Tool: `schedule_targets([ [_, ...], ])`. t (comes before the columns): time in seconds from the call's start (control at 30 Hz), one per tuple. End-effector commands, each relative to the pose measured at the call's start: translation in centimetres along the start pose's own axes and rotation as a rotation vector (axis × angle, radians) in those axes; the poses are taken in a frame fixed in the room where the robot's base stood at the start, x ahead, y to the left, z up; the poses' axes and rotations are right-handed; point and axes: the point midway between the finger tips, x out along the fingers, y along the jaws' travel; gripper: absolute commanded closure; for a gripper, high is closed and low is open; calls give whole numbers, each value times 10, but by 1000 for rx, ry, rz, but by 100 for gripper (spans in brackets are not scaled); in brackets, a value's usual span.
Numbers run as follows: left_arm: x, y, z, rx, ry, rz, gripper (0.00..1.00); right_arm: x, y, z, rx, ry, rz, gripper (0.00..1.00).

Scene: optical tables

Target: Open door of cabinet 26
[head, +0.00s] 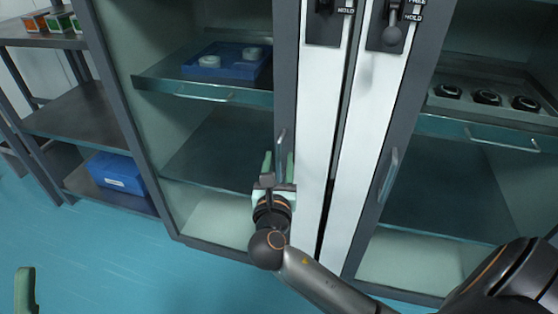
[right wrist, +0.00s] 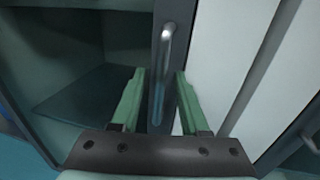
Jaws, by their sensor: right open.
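A grey-framed cabinet door (head: 286,85) with a glass pane fills the middle left of the head view and looks closed. Its upright metal handle (head: 281,143) is on the right edge of the frame; it also shows in the right wrist view (right wrist: 163,68). My right gripper (head: 278,160) is open, with its green fingers on either side of the handle's lower part. In the right wrist view the open gripper (right wrist: 158,90) has a gap on both sides of the handle. One green finger of my left gripper (head: 25,290) shows at the lower left. No cabinet number is readable.
A second glass-doored cabinet with its own handle (head: 389,175) stands to the right, past white panels. Behind the glass are a blue tray (head: 226,72) and shelves. A rack with a blue bin (head: 115,172) stands left. The blue floor before the left door is clear.

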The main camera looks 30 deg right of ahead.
Motion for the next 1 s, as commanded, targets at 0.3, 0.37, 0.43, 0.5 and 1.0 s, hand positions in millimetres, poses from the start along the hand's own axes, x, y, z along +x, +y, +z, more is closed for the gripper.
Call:
schedule_targets([
  [0.3,0,0,0,0,1,0,50,0,0,0,0,0,0,89],
  [0.37,0,0,0,0,2,-1,50,0,0,0,0,0,0,96],
  [0.43,0,0,0,0,2,-3,50,0,0,0,0,0,0,100],
  [0.5,0,0,0,0,2,-4,50,0,0,0,0,0,0,100],
  [1.0,1,-1,-1,-1,3,-7,50,0,0,0,0,-1,0,100],
])
